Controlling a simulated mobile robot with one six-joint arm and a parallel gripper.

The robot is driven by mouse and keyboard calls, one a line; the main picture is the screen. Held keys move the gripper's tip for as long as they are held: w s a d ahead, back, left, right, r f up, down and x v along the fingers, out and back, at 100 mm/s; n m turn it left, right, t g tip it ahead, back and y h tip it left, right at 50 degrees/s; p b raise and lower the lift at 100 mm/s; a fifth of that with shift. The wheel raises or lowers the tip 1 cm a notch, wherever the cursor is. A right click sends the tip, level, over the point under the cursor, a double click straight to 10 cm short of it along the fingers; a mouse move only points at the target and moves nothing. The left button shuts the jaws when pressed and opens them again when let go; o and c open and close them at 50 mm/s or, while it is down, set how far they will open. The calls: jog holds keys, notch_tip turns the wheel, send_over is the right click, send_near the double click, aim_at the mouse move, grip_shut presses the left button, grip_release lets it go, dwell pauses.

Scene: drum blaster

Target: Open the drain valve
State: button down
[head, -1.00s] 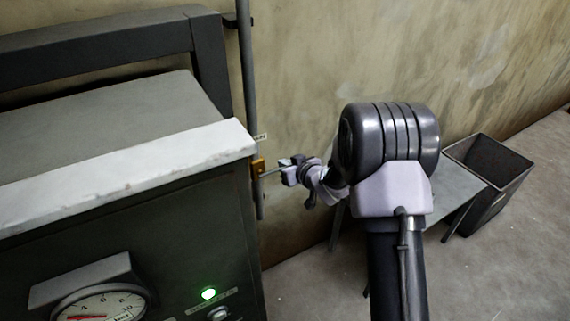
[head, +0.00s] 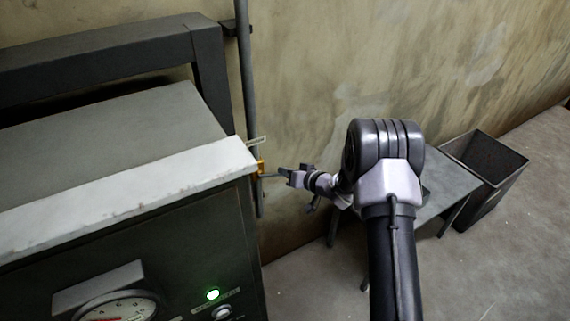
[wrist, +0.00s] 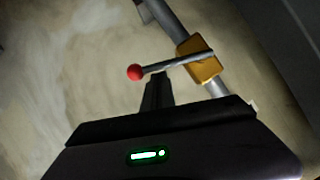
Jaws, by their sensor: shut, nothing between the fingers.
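The drain valve has a yellow body (wrist: 203,66) on a grey vertical pipe. A grey lever (wrist: 175,63) with a red ball end (wrist: 134,72) sticks out from it. In the head view the yellow body (head: 260,168) sits just right of the machine's edge, and the lever points right toward my gripper (head: 284,176). In the wrist view the dark fingers of my gripper (wrist: 156,77) are shut and empty. Their tips meet the lever in the picture, close to the red ball; I cannot tell whether they touch it.
The dark machine has a white front ledge (head: 120,188), a gauge (head: 118,308) and a lit green lamp (head: 213,294) at left. The pipe (head: 247,80) runs along the wall. A small grey table (head: 450,180) and an open bin (head: 490,165) stand right. Floor at lower right is clear.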

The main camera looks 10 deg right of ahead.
jog(key=shift+s+a+f+m+y+b, duration=0.3)
jog(key=shift+a+f+m+y, duration=0.5)
jog(key=shift+f, duration=0.4)
jog(key=shift+s+a+f+m+y+b, duration=0.2)
jog(key=shift+a+f+m+y+b, duration=0.2)
jog(key=shift+a+f+m, duration=0.55)
jog(key=shift+s+a+f+m+y+b, duration=0.25)
jog(key=shift+a+f+m+y, duration=0.55)
jog(key=shift+f, duration=0.65)
jog(key=shift+s+d+f, duration=0.1)
jog(key=shift+d, duration=0.05)
